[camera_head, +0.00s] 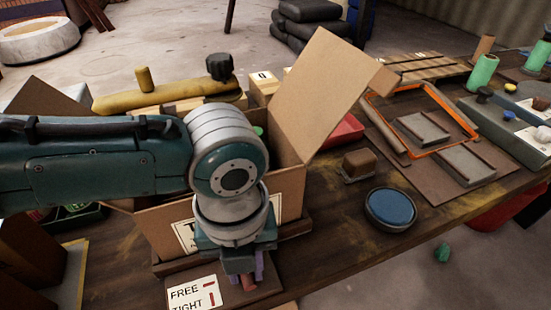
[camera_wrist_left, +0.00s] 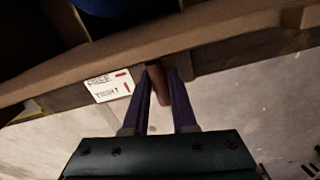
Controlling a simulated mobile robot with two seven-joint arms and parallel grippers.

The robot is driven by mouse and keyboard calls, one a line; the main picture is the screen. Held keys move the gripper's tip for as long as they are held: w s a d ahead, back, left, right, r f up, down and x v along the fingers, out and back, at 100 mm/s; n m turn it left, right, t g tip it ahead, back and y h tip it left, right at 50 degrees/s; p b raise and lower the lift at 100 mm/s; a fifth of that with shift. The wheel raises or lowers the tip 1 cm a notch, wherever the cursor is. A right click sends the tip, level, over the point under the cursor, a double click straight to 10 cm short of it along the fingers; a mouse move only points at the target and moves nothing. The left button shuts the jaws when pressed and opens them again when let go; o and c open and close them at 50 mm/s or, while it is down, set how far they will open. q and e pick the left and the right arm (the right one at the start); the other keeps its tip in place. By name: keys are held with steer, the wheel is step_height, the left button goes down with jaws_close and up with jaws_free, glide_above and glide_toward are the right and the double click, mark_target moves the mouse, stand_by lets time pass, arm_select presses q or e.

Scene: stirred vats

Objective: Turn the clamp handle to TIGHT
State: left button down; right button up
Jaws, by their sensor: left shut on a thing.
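My left gripper (camera_head: 247,283) reaches down at the table's front edge, beside the FREE/TIGHT label (camera_head: 194,293). Its purple fingers are shut on the reddish-brown clamp handle (camera_wrist_left: 158,84), which sits between them in the left wrist view. Only a small part of the handle shows in the head view, under the gripper. The white label also shows in the left wrist view (camera_wrist_left: 108,86), left of the fingers, with a red mark beside each word. The clamp's pivot is hidden, and I cannot tell which mark the handle matches. My right gripper is not in view.
An open cardboard box (camera_head: 290,188) stands close behind my left gripper, its flap (camera_head: 325,95) raised. A round blue pad (camera_head: 390,208) and a brown block (camera_head: 359,163) lie to the right. An orange frame (camera_head: 447,101) lies farther back. Bare tabletop (camera_head: 325,240) shows right of the gripper.

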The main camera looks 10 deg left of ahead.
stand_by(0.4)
arm_select(q)
steer(key=c, duration=0.7)
jaws_free()
step_height(320, 180, up, 9)
steer(key=p, duration=0.3)
steer(key=shift+w, duration=0.1)
steer(key=shift+r, duration=0.5)
